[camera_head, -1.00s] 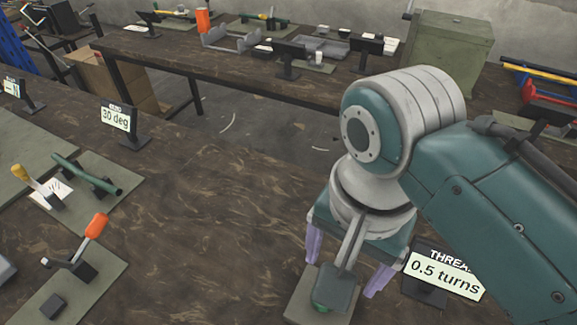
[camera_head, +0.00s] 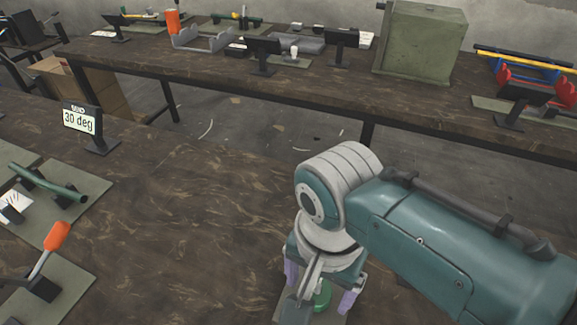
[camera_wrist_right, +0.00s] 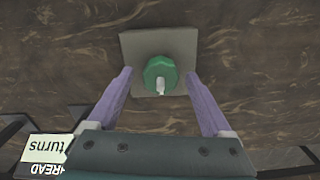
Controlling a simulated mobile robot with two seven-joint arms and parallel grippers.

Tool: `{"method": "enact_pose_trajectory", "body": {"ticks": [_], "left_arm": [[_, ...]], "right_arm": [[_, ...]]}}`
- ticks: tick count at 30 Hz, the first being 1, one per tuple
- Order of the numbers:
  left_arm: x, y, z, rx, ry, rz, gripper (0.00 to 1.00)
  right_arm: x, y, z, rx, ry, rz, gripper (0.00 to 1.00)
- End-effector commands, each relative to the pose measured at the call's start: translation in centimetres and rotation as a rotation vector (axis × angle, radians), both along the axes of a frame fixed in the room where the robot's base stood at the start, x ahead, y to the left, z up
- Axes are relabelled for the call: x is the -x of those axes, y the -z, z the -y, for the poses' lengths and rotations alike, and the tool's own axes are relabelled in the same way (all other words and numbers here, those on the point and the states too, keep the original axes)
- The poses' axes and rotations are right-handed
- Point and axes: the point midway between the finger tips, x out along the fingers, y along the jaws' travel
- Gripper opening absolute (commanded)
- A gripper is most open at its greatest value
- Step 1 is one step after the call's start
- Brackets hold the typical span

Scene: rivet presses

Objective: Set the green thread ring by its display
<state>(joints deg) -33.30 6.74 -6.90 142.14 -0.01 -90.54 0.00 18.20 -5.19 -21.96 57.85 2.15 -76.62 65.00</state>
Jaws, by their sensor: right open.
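The green thread ring (camera_wrist_right: 160,73) sits on a grey square plate (camera_wrist_right: 185,44) on the brown bench. A pale pin shows at its near side in the right wrist view. In the head view the ring (camera_head: 322,296) is partly hidden by my right gripper (camera_head: 320,292). My right gripper (camera_wrist_right: 163,95) is open, its two purple fingers apart on either side of the ring, with no contact visible. The thread display (camera_wrist_right: 47,149) shows at the lower left of the right wrist view, upside down, with only "turns" and part of "THREAD" readable. My left gripper is not in view.
A "30 deg" display (camera_head: 80,122) stands at the left of the bench, near a plate with a green bar (camera_head: 48,183) and an orange-handled lever (camera_head: 48,250). The middle bench top is clear. A second bench (camera_head: 200,75) stands behind.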

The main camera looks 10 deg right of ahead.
Motion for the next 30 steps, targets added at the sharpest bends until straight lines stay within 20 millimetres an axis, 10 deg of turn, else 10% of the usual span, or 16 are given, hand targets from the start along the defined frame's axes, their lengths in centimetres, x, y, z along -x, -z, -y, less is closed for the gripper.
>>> {"method": "enact_pose_trajectory", "body": {"ticks": [4,26,30], "left_arm": [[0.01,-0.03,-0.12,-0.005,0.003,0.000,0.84],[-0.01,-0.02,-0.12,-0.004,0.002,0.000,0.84],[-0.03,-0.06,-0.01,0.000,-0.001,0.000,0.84]], "right_arm": [[-0.01,-0.06,-0.02,0.000,-0.001,0.000,0.82],[0.03,-0.06,0.00,0.000,-0.001,-0.001,0.00],[0.04,-0.07,0.00,0.000,-0.004,-0.001,0.00]]}}
